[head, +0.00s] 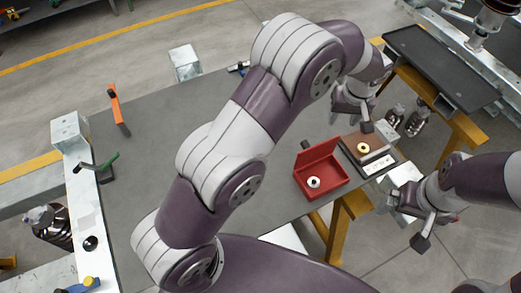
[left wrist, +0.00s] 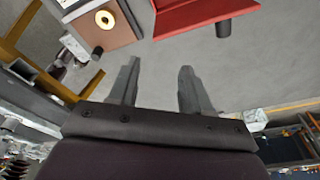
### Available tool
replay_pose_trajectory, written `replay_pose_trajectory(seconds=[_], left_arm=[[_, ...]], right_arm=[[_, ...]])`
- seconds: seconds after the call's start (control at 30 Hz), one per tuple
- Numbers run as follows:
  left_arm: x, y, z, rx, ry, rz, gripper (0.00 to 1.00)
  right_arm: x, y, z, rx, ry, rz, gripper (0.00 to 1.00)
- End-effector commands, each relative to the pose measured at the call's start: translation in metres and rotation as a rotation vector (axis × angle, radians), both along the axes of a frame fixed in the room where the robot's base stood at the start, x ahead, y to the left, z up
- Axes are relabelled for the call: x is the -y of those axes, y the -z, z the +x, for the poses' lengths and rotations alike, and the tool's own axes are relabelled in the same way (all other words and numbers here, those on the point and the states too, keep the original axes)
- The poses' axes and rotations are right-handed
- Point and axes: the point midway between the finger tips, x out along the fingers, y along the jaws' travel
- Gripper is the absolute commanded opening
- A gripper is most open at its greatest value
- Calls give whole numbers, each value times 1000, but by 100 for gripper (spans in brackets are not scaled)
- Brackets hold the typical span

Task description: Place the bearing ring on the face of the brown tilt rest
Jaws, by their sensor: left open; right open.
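The brown tilt rest (head: 352,143) stands near the right edge of the table, with a yellow ring (head: 363,148) on its face. The rest also shows in the left wrist view (left wrist: 122,32), top left. A small silver ring (head: 314,183) lies in the open red box (head: 328,187), left of the rest. I cannot tell for sure which ring is the bearing ring. My left gripper (head: 357,114) is open and empty, above and beyond the rest; its spread fingers show in the left wrist view (left wrist: 160,80). My right gripper (head: 416,222) is open, off the table's right edge.
A white plate (head: 379,166) lies beside the rest. Most of the grey tabletop (head: 150,130) is clear. Bottles (head: 416,121) stand beyond the right edge, near a dark bench (head: 440,65).

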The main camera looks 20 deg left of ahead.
Motion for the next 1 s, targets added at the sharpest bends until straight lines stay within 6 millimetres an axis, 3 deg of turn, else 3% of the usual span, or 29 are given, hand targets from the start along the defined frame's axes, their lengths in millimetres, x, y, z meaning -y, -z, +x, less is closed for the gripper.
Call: replay_pose_trajectory(seconds=[0.03, 0.13, 0.23, 0.3, 0.37, 0.47, 1.0], left_arm=[[-47, -15, -25, -22, 39, -10, 48], [-118, -28, -92, -52, 151, -29, 48], [-161, -30, -159, -60, 235, -39, 48], [-176, -28, -192, -61, 275, -41, 48], [-182, -26, -211, -62, 297, -40, 48], [-185, -25, -222, -62, 314, -39, 48], [-185, -25, -221, -65, 317, -39, 48]], right_arm=[[0, 0, 0, 0, 0, 0, 100], [0, 0, 0, 0, 0, 0, 100], [0, 0, 0, 0, 0, 0, 100], [0, 0, 0, 1, 0, 0, 100], [0, 0, 0, 0, 0, 0, 100], [0, 0, 0, 0, 0, 0, 100], [0, 0, 0, 0, 0, 0, 100]])
